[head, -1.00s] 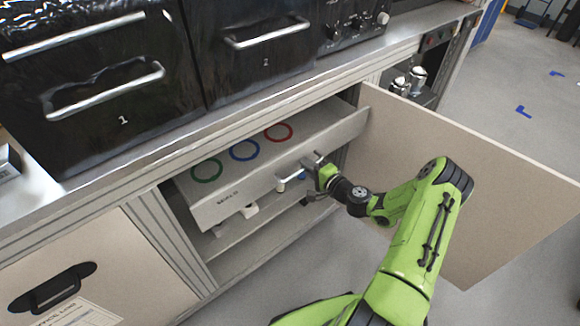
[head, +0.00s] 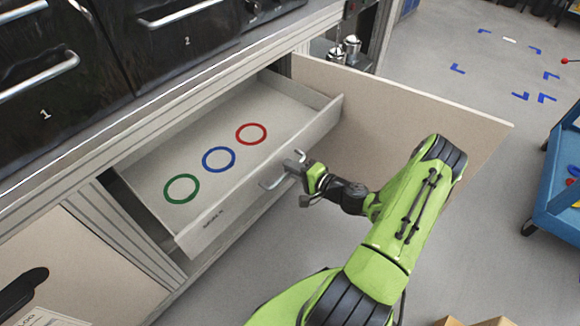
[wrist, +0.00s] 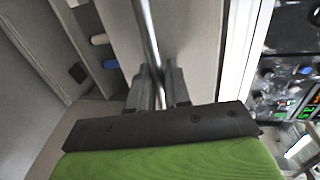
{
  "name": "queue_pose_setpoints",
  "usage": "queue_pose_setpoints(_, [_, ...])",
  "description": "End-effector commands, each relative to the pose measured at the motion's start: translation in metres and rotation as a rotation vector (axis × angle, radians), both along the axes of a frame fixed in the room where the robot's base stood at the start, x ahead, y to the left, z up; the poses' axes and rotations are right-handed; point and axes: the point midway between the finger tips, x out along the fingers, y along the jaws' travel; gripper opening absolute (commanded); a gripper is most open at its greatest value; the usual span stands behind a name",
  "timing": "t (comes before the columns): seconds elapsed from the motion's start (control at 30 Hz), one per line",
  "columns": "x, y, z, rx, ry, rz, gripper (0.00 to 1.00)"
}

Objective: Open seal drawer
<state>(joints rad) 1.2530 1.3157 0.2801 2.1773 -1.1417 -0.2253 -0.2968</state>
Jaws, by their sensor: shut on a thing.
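The seal drawer (head: 213,232) is pulled out from under the counter, with its inside in view in the head view. A green ring (head: 181,188), a blue ring (head: 218,159) and a red ring (head: 251,134) lie flat in a row in it. My gripper (head: 296,166) is at the right part of the drawer front, shut on the drawer's bar handle (head: 272,184). In the wrist view the metal handle (wrist: 148,35) runs between the two fingers (wrist: 158,88).
An open beige door panel (head: 400,115) stands to the right of the drawer, behind my arm. Black drawers marked 1 and 2 (head: 180,15) sit above the counter. A blue cart (head: 560,190) is at the far right. Grey floor lies open between.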

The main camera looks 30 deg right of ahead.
Motion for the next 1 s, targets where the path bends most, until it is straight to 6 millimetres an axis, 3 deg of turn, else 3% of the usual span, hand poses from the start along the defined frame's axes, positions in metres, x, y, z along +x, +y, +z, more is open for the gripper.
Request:
queue_pose_setpoints(0.37, [-0.001, 0.000, 0.000, 0.000, 0.001, 0.002, 0.00])
queue_pose_setpoints(0.4, [0.000, 0.000, 0.000, 0.000, 0.001, 0.002, 0.23])
queue_pose_setpoints(0.43, [0.000, 0.000, 0.000, 0.001, 0.000, 0.002, 0.28])
queue_pose_setpoints(0.73, [-0.002, -0.001, 0.000, 0.001, 0.000, 0.000, 0.29])
queue_pose_setpoints(0.87, [-0.018, -0.007, 0.004, 0.000, 0.003, -0.004, 0.29])
queue_pose_setpoints(1.0, [-0.053, -0.019, 0.013, 0.002, 0.003, -0.008, 0.29])
